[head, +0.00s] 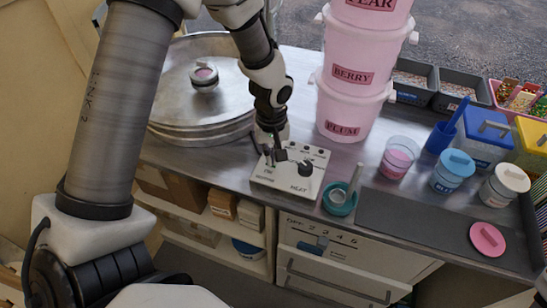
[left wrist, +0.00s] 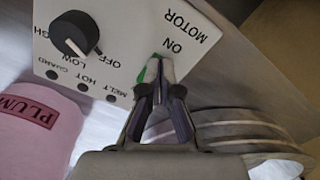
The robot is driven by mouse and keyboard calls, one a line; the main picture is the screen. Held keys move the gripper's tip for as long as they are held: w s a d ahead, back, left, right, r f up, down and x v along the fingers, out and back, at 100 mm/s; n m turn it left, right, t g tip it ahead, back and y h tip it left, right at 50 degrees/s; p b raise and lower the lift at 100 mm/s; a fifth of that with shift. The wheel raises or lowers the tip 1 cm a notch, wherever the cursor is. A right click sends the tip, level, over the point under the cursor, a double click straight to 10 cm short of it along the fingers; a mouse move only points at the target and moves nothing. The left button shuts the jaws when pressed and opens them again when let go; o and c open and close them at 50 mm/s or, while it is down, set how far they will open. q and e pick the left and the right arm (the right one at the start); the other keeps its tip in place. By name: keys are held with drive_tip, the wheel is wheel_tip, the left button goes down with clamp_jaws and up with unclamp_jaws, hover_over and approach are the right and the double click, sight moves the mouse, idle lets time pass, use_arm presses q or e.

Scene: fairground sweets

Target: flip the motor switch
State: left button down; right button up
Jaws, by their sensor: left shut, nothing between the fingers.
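The white control box (head: 288,186) stands near the front edge of the metal counter, with a black heat knob (head: 305,168) on its right side. In the left wrist view, the box (left wrist: 115,30) reads MOTOR and ON, and the knob (left wrist: 74,33) sits by OFF and LOW. My left gripper (head: 270,158) is shut and empty, fingertips over the motor side of the box. In the left wrist view, the fingertips (left wrist: 160,72) cover most of the motor switch; a green part (left wrist: 145,71) shows beside them. I cannot tell the switch's position or whether they touch it.
A round metal pan (head: 215,112) is left of the box, and stacked pink tubs (head: 347,112) stand behind it. A teal cup (head: 339,200) with a tool is close to its right. Jars and a grey mat (head: 420,222) lie further right.

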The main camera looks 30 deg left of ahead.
use_arm(q)
drive_tip(key=shift+f, duration=0.1)
wheel_tip(320, 180, up, 7)
drive_tip(key=p, duration=0.6)
idle(0.4)
